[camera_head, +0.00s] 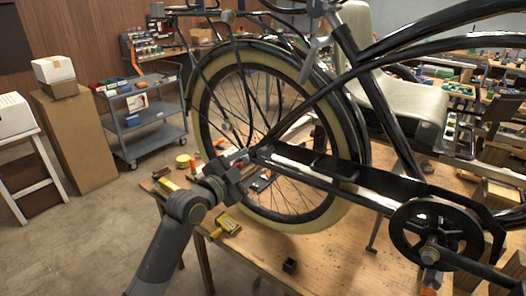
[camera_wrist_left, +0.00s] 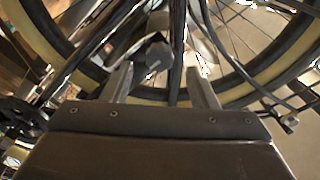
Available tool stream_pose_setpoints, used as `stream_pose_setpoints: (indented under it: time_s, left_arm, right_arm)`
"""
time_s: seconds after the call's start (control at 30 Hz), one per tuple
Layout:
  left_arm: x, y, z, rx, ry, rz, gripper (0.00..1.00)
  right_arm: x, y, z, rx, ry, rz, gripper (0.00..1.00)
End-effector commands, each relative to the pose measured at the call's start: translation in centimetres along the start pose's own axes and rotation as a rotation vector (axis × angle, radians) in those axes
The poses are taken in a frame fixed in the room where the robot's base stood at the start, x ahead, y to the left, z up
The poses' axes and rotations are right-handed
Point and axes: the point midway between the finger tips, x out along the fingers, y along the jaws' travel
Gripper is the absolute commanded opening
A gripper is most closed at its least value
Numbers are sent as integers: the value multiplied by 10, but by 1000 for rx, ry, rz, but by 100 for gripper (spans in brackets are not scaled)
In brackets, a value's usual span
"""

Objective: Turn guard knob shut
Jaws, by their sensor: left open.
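A dark knob (camera_wrist_left: 153,57), which looks like the guard knob, shows in the left wrist view just beyond my left gripper (camera_wrist_left: 162,84), nearer its left finger. The two fingers are apart, with nothing gripped between them. I cannot tell from these views whether the knob is turned open or shut. My right gripper is out of view.
The trike's rear wheel (camera_head: 207,105) with a cream tyre stands behind the gripper. The chainring (camera_head: 437,238) is at the right. A yellow tool (camera_head: 226,226) and a small black block (camera_head: 290,266) lie on the wooden bench (camera_head: 335,262). A grey cart (camera_head: 147,116) stands at the left.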

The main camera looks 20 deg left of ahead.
Motion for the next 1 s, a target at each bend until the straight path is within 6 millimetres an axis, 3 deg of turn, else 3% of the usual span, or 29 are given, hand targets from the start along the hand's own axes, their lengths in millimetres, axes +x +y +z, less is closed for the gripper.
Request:
stream_pose_setpoints:
  time_s: [0.2, 0.4, 0.87, 1.0]
  left_arm:
    - [37, -1, -2, -3, 0, 0, 53]
    - [58, 0, -1, -2, 0, 1, 53]
    - [67, 0, 0, 0, 0, -1, 53]
    - [66, 0, 0, 0, 0, 0, 35]
  right_arm:
    - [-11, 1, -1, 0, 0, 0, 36]
    - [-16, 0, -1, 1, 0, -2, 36]
    - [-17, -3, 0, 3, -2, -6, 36]
    - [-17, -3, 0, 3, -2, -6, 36]
